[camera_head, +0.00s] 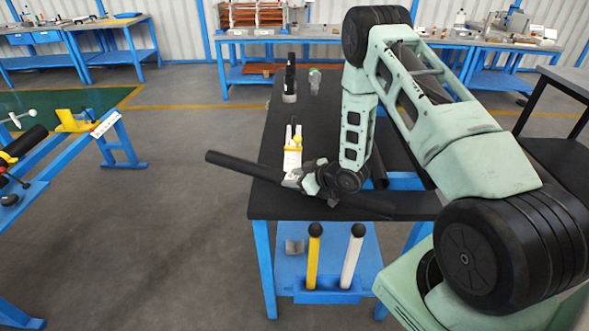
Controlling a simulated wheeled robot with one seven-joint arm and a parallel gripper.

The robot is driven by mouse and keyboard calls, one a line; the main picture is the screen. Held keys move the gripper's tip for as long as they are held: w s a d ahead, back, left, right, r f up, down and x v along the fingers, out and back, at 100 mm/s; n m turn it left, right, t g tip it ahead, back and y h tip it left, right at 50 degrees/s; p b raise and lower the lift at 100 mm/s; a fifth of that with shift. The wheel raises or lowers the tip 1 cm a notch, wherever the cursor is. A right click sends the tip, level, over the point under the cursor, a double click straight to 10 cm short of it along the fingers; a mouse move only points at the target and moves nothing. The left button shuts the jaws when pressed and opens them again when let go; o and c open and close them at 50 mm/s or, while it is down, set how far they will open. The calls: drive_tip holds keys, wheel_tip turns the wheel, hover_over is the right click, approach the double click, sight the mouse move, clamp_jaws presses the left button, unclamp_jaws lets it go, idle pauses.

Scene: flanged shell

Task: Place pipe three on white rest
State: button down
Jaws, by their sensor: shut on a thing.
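A long dark pipe (240,167) slants across the near part of the black table, its left end sticking out past the table's left edge. My gripper (300,181) is shut on this pipe near its middle; the fingertips are small and partly hidden. No number shows on the pipe, so I cannot tell if it is pipe three. A white and yellow piece (293,153) stands just behind my gripper on the table. A small white pronged piece (17,118) shows at the far left by the blue frame. I cannot tell which white piece is the rest.
The black table (268,203) has dark upright items (290,80) and a clear bottle (314,80) at its back. Yellow (313,258) and white (351,258) tubes stand in a blue holder below. A blue frame (122,140) with a yellow support (72,121) is left, across open floor.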

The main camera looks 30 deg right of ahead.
drive_tip(key=shift+w, duration=0.1)
drive_tip(key=c, duration=0.8)
unclamp_jaws()
drive_tip(key=shift+f, duration=0.15)
drive_tip(key=shift+o, duration=0.2)
drive_tip(key=shift+s, duration=0.2)
